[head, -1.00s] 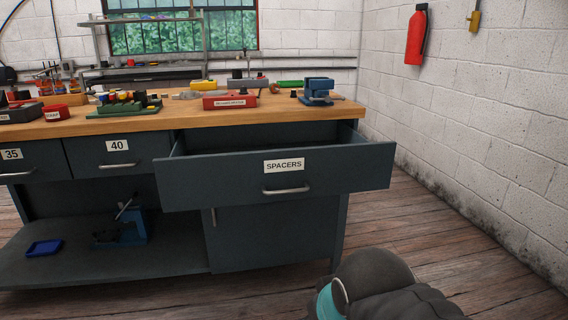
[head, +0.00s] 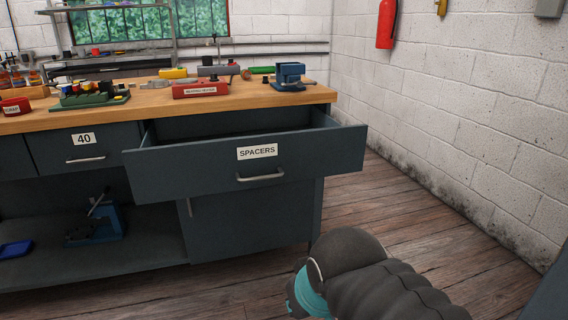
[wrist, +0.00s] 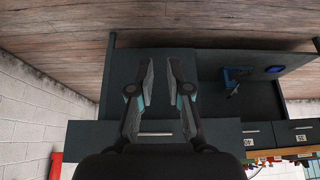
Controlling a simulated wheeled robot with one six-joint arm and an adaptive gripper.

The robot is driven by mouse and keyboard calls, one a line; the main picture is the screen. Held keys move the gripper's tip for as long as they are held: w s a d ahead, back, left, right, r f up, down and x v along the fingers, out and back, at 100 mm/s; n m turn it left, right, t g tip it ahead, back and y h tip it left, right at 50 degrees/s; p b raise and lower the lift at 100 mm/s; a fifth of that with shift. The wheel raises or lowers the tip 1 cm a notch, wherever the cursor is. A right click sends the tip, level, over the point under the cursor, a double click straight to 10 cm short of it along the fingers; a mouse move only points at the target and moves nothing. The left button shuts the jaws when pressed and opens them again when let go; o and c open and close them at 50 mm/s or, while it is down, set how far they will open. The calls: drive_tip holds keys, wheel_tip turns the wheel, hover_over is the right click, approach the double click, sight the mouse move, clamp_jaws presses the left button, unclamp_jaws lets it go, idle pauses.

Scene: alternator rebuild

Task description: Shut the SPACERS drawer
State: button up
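The SPACERS drawer (head: 210,175) stands pulled out from the right end of the workbench, with its white label and a bar handle (head: 261,177) on a dark blue-grey front. Its visible interior looks empty, but the floor of it is hidden. In the wrist view, which is upside down, the drawer front (wrist: 88,137) lies beyond my gripper (wrist: 160,72). The fingers are apart with nothing between them. The drawer handle (wrist: 155,134) shows between the fingers, apart from them. In the head view only part of my arm shows at the bottom; the fingers are hidden.
The wooden benchtop (head: 130,105) holds a red box (head: 200,90), a blue vise (head: 290,77) and several other parts. Drawer 40 (head: 85,150) is shut. A closed cabinet (head: 255,220) sits below the SPACERS drawer. A white wall (head: 460,110) stands at right; the floor between is clear.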

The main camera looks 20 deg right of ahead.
drive_tip(key=d, duration=0.1)
drive_tip(key=f, duration=0.1)
drive_tip(key=d+m, duration=0.1)
drive_tip(key=shift+w+d+f+g+h, duration=0.3)
drive_tip(key=shift+w+d+f+g, duration=0.05)
drive_tip(key=shift+g, duration=0.05)
clamp_jaws()
drive_tip(key=w+d+r+m+t+b, duration=0.1)
drive_tip(key=w+d+r+m, duration=0.2)
drive_tip(key=w+d+m, duration=0.5)
drive_tip(key=w+d+r+m, duration=0.35)
drive_tip(key=w+d, duration=0.55)
drive_tip(key=d, duration=0.6)
drive_tip(key=w+d+r+m+t, duration=0.45)
drive_tip(key=w+r, duration=0.25)
drive_tip(key=r, duration=0.2)
drive_tip(key=m, duration=0.1)
approach(343, 157)
wheel_tip(343, 157, down, 3)
drive_tip(key=w, duration=0.2)
drive_tip(key=w+g, duration=0.1)
drive_tip(key=shift+w+d+f, duration=0.15)
drive_tip(key=shift+w+f, duration=0.2)
drive_tip(key=shift+w, duration=0.7)
